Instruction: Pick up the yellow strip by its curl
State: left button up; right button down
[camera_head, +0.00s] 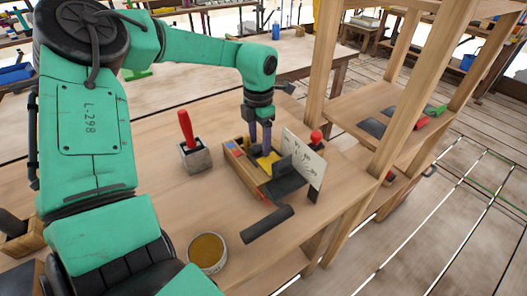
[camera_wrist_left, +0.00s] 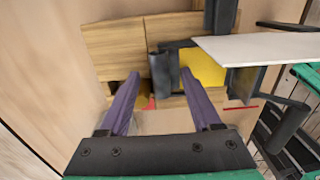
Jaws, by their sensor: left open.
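The yellow strip (camera_head: 268,161) appears as a small yellow patch in the wooden box (camera_head: 243,176), among dark grey pieces. In the left wrist view a yellow patch (camera_wrist_left: 204,68) lies just beyond and right of the right fingertip. Its curl cannot be made out clearly. My left gripper (camera_head: 259,145) points down over the box. In the left wrist view its two purple fingers (camera_wrist_left: 159,76) are spread, with a dark grey upright piece (camera_wrist_left: 165,74) beyond the gap and nothing visibly gripped. My right gripper is out of view.
A white card (camera_head: 304,158) stands upright close to the right of the gripper. A red-handled tool in a grey block (camera_head: 196,156) stands left of the box. A dark cylinder (camera_head: 267,225) and a round tin (camera_head: 207,252) sit in front. Wooden posts (camera_head: 322,65) rise at right.

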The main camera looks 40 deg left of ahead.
pick_arm(q)
jog(key=shift+r, duration=0.1)
grip_shut()
jog(key=shift+r, duration=0.1)
